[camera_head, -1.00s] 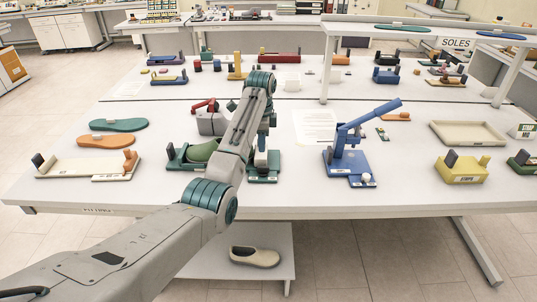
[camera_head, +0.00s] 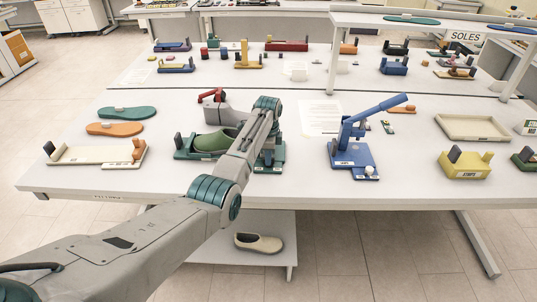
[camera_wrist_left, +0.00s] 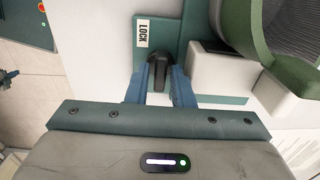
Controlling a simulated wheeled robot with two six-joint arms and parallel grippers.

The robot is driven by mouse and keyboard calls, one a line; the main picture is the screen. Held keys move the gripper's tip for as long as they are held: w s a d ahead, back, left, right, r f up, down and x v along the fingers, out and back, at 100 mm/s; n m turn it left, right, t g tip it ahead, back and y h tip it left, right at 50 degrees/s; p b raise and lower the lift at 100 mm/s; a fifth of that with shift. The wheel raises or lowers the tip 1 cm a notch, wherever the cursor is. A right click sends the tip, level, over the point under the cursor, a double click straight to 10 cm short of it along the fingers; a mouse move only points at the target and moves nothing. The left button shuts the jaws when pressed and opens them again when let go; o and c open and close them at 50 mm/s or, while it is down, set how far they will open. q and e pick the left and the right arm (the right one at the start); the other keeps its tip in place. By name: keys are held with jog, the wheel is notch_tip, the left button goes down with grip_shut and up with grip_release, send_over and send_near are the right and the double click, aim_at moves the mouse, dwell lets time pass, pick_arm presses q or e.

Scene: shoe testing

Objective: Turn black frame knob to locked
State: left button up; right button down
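The green frame (camera_head: 185,154) stands on the table with a green clog (camera_head: 214,140) on it. In the left wrist view a black knob (camera_wrist_left: 158,73) sits on the green frame's plate (camera_wrist_left: 171,24), beside a white label (camera_wrist_left: 142,33) reading LOCK. My left gripper (camera_wrist_left: 158,84) has its two blue fingers on either side of the knob, with no clear gap, so it looks shut on it. In the head view my left arm (camera_head: 215,190) hides the knob and the fingers. My right gripper is not in view.
A blue press (camera_head: 352,155) with a raised lever stands right of the green frame. A white fixture (camera_head: 90,153) and insoles lie to the left. A grey clamp with a red handle (camera_head: 211,96) is behind. A yellow block (camera_head: 465,168) and tray (camera_head: 472,128) are at right.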

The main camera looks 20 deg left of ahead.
pick_arm(q)
grip_shut()
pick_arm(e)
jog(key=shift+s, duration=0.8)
pick_arm(q)
jog(key=shift+n, duration=0.3)
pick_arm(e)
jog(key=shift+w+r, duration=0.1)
pick_arm(q)
jog(key=shift+r+n+p, duration=0.15)
jog(key=shift+n+p, duration=0.5)
jog(key=shift+n, duration=0.15)
jog(key=n+p, duration=0.2)
jog(key=n, duration=0.2)
jog(key=n+p, duration=0.1)
jog(key=n, duration=0.5)
jog(key=shift+n, duration=0.4)
jog(key=n+p, duration=0.1)
jog(key=n, duration=0.3)
jog(key=shift+n, duration=0.4)
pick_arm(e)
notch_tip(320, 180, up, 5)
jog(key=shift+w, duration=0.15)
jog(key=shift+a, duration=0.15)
